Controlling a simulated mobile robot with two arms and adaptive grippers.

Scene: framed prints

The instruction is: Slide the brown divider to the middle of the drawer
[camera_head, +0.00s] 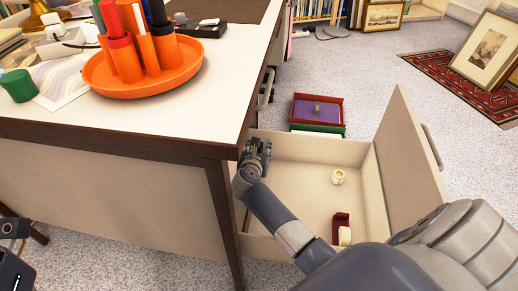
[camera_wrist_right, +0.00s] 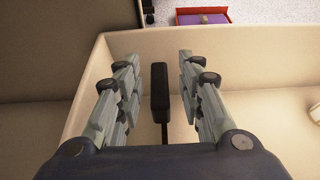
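The white drawer (camera_head: 300,185) is pulled out beside the desk. My right gripper (camera_head: 260,148) is at its left end, close to the desk leg, and partly hides that corner. In the wrist view the same gripper (camera_wrist_right: 160,75) has its fingers apart. A dark upright bar (camera_wrist_right: 160,90) with a thin stem shows between them, with a gap on each side. I cannot tell whether this bar is the brown divider. No divider shows clearly in the head view.
A tape roll (camera_head: 338,177) and a red tape dispenser (camera_head: 341,229) lie in the drawer. The drawer front (camera_head: 408,160) rises at the right. A red box (camera_head: 318,110) stands behind it. The desk (camera_head: 150,115) overhangs at the left. The drawer's middle floor is mostly clear.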

